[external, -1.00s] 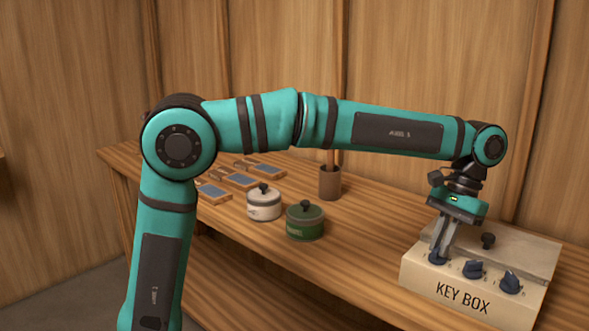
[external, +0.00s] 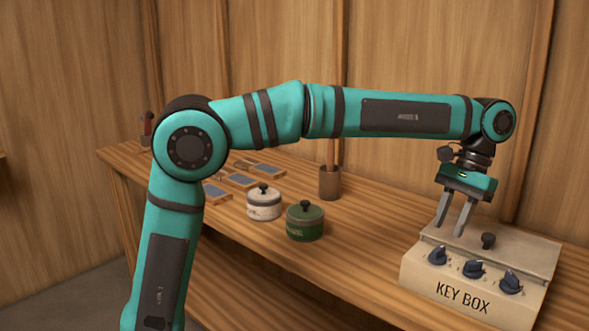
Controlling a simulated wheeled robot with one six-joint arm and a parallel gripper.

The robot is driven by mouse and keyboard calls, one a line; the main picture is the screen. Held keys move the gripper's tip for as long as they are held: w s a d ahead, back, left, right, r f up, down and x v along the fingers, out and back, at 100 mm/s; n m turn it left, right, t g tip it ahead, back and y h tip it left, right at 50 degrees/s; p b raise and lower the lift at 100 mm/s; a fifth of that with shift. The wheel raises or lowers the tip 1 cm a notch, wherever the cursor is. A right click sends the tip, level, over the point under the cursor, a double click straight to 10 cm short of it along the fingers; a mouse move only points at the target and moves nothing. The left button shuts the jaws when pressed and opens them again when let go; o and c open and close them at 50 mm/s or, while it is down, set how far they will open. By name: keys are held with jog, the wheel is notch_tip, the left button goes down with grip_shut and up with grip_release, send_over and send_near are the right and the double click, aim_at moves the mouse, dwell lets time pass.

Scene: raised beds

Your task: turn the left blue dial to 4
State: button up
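The key box (external: 446,292) is a cream box with a sloped front, at the right end of the wooden bench. Three blue dials sit in a row on its slope: the left dial (external: 437,256), the middle dial (external: 474,269) and the right dial (external: 511,283). The numbers around them are too small to read, so I cannot tell the left dial's setting. My gripper (external: 450,231) points down above the left part of the box, apart from the left dial. Its two grey fingers are spread, with nothing between them.
A dark knob (external: 488,240) stands on top of the box. A green lidded pot (external: 305,223), a white lidded pot (external: 264,204) and a brown cup (external: 330,183) stand left of it. Small framed slates (external: 240,180) lie farther back. Bare bench lies between pots and box.

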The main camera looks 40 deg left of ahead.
jog(key=v, duration=0.7)
jog(key=shift+r, duration=0.2)
jog(key=t+h, duration=0.1)
jog(key=t, duration=0.3)
send_near(439, 248)
notch_tip(439, 248, down, 8)
jog(key=shift+s+f, duration=0.1)
jog(key=shift+f, duration=0.1)
dwell(0.8)
jog(key=shift+c, duration=0.2)
grip_shut()
